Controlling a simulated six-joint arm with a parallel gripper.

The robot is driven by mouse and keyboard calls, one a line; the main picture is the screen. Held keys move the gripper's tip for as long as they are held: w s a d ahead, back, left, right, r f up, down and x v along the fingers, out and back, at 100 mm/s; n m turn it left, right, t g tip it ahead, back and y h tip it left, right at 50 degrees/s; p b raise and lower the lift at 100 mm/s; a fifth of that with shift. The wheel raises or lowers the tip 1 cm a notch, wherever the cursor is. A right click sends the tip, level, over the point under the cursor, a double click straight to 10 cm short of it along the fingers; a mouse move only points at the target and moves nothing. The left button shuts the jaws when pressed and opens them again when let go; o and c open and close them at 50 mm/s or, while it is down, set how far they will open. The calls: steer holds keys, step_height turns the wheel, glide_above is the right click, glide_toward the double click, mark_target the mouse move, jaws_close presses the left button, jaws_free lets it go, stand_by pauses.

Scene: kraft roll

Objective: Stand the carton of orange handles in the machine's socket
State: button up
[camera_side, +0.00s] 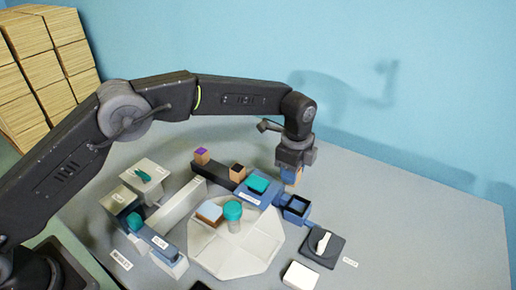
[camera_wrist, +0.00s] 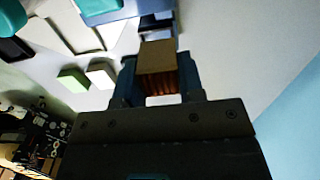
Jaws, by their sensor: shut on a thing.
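My gripper (camera_side: 292,170) is shut on the carton of orange handles (camera_wrist: 158,58). In the wrist view the carton sits between the two fingers (camera_wrist: 157,82), with a tan face and a ribbed orange part below it. The blue machine (camera_side: 250,200) has a teal top piece. A dark square opening with a blue rim (camera_side: 297,217), which looks like the socket, is at its right end. The carton is behind this opening in the side view, apart from it.
A pale octagonal plate (camera_side: 235,255) bears a teal-lidded jar (camera_side: 232,213). A dark dial unit (camera_side: 322,248) and a white block (camera_side: 300,276) are in front. The table's right side is clear.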

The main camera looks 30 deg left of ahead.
steer(key=d, duration=0.3)
glide_above(298, 207)
steer(key=shift+f, duration=2.95)
steer(key=shift+f, duration=0.75)
steer(key=o, duration=1)
